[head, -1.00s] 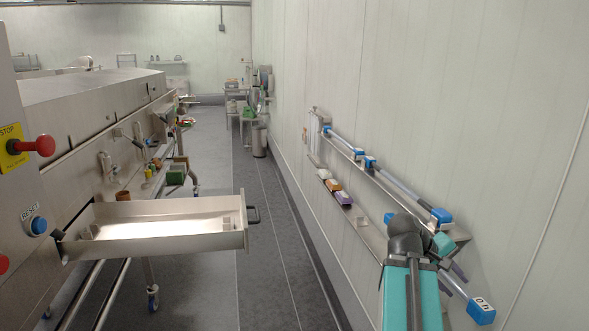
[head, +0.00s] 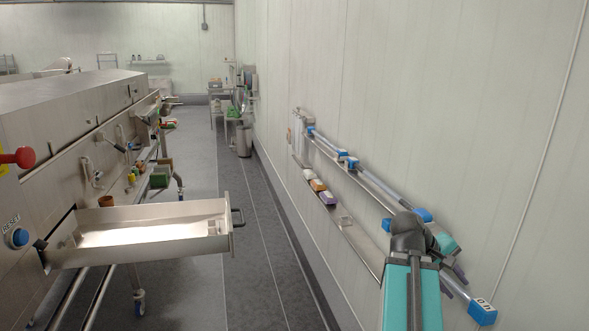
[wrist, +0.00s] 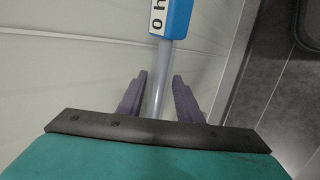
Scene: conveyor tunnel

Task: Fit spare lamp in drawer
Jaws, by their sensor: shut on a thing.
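A clear lamp tube with a blue end cap (head: 482,311) is held at the lower right of the head view. The same lamp shows in the wrist view, where its blue cap (wrist: 171,18) carries a white label reading "0 h". My gripper (wrist: 158,95) is shut on the clear tube, with one dark finger on each side. In the head view my arm partly hides the gripper and the lamp's other end. The steel drawer (head: 150,250) is pulled out of the machine at left. It looks empty, with small fittings inside at both ends.
A wall rack (head: 345,224) at right carries other blue-capped tubes (head: 375,182) and small coloured boxes (head: 318,186), close to my arm. The machine (head: 70,125) fills the left side. A grey floor aisle (head: 255,240) lies free between drawer and wall. A bin (head: 244,142) stands far back.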

